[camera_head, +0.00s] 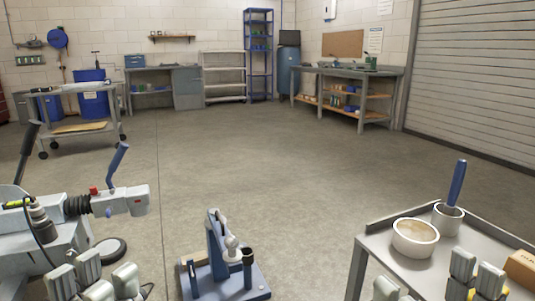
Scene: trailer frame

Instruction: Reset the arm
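My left gripper (92,279) is at the bottom left, in front of the grey trailer coupling. Its pale grey fingers stand apart with a gap between them, and I see nothing held in it. My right gripper (470,278) shows only in part at the bottom right, over the near edge of the cart. Its grey fingers are cut off by the frame. Something yellow shows between them, and I cannot tell whether it is gripped.
The trailer coupling (125,200) with a blue handle is at left. A blue-grey stand (225,280) is at bottom centre. The metal cart (385,245) at right carries a white tub (415,238) and a cup (447,217) holding a blue-handled tool. The floor beyond is clear.

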